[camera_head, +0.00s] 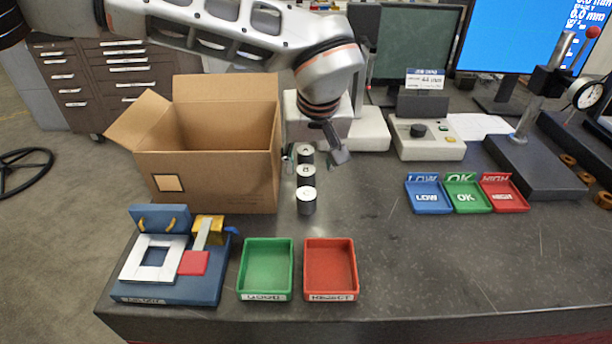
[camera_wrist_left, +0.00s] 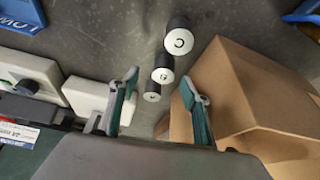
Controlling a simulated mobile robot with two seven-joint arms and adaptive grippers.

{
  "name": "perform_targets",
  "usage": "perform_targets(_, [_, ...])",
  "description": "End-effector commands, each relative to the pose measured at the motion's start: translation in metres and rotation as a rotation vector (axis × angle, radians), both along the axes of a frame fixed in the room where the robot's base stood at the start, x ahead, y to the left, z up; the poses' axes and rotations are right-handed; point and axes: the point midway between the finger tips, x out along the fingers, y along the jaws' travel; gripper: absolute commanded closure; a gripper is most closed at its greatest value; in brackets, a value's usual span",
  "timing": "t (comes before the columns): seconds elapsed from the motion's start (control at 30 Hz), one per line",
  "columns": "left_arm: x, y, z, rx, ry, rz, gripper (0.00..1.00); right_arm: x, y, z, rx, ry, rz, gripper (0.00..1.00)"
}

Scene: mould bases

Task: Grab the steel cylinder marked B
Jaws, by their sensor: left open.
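Three dark steel cylinders with white tops stand upright in a row on the grey bench. Cylinder B (camera_head: 306,175) is the middle one, between A (camera_head: 305,153) behind and C (camera_head: 307,202) in front. In the left wrist view, B (camera_wrist_left: 163,72) lies between C (camera_wrist_left: 179,40) and A (camera_wrist_left: 152,92). My left gripper (camera_head: 315,158) is open, with its fingers on either side of the row near A and B. In the wrist view its fingertips (camera_wrist_left: 160,80) are apart, with nothing gripped. My right gripper is not in view.
An open cardboard box (camera_head: 210,180) stands close left of the cylinders. Green (camera_head: 266,295) and red (camera_head: 331,295) trays lie in front. A blue fixture (camera_head: 165,290) sits front left. LOW, OK and HIGH trays (camera_head: 465,210) lie right. Bench between is clear.

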Motion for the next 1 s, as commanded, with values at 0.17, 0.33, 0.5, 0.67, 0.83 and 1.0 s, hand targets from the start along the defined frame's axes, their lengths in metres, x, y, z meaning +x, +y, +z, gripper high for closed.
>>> perform_targets(0.17, [0.007,0.007,-0.019,0.000,0.003,0.001,0.53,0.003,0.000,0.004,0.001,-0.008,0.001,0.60])
perform_targets(0.33, [0.016,0.009,-0.041,0.001,0.002,0.000,0.53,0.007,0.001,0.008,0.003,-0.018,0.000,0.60])
perform_targets(0.5, [0.019,0.009,-0.044,0.000,-0.001,0.000,0.53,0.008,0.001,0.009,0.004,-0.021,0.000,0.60])
perform_targets(0.67, [0.019,0.009,-0.043,0.000,-0.001,0.000,0.69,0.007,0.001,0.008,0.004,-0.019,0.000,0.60])
perform_targets(0.83, [0.019,0.009,-0.043,0.000,-0.001,0.000,1.00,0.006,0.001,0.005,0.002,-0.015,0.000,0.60])
perform_targets(1.0, [0.019,0.009,-0.043,-0.001,-0.002,0.000,1.00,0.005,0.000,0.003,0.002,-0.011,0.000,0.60])
